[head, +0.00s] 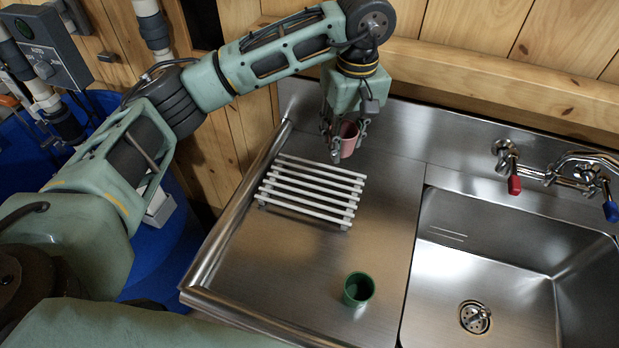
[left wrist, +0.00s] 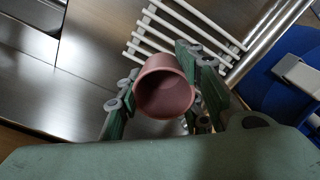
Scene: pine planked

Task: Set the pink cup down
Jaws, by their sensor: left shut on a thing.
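The pink cup (head: 348,138) is held in my left gripper (head: 345,130), above the steel counter just behind the slatted white rack. In the left wrist view, the pink cup (left wrist: 164,87) sits between the two fingers of my left gripper (left wrist: 160,92), its open mouth facing the camera. The gripper is shut on the cup's sides. In the head view the fingers partly hide the cup. My right gripper does not show in either view.
The white slatted rack (head: 312,190) lies on the steel counter (head: 290,265). A green cup (head: 358,289) stands near the counter's front. A sink (head: 500,285) with red and blue tap handles is at right. Bare counter lies between rack and green cup.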

